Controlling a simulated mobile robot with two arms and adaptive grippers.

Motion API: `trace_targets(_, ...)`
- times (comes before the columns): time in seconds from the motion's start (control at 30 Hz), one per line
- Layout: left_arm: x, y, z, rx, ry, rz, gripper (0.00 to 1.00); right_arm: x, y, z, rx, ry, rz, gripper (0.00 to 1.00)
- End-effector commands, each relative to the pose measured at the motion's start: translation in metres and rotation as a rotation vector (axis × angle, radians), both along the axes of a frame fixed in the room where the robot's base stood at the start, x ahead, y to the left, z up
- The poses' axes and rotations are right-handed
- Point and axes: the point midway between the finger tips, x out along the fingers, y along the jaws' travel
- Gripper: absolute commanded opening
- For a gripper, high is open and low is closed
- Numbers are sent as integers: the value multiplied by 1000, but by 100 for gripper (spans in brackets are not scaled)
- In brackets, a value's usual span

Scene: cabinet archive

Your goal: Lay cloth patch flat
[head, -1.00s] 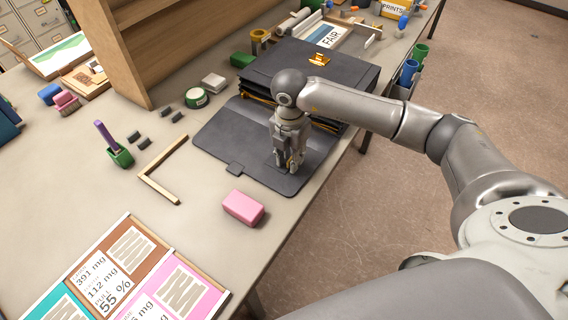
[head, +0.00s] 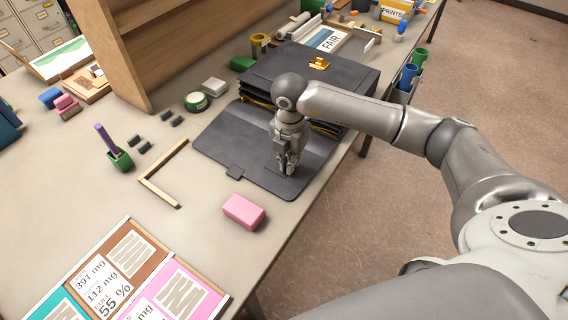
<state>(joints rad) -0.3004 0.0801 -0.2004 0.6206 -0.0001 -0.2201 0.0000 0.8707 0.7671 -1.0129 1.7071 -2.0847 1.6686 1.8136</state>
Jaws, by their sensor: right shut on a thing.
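My right gripper (head: 289,171) points down over the dark grey flap (head: 225,140) that lies in front of the black expanding file (head: 300,68). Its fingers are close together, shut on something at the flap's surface. What they hold is small, dark and mostly hidden by the fingers. I cannot make out a separate cloth patch against the flap. The flap lies on the table with its small tab toward the near left. My left gripper is not in view.
A pink block (head: 243,211) lies just left of the flap's near corner. An L-shaped wooden strip (head: 160,181), a green cup (head: 119,159) and a green-rimmed tin (head: 196,101) stand farther left. The table's right edge runs close beside the gripper.

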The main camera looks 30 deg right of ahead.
Motion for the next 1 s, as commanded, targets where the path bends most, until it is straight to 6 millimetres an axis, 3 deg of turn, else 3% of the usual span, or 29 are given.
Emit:
trace_targets(0.37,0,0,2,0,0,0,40,0,0,2,0,0,0,0)
trace_targets(1.0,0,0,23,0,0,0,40,0,0,34,0,-1,0,0)
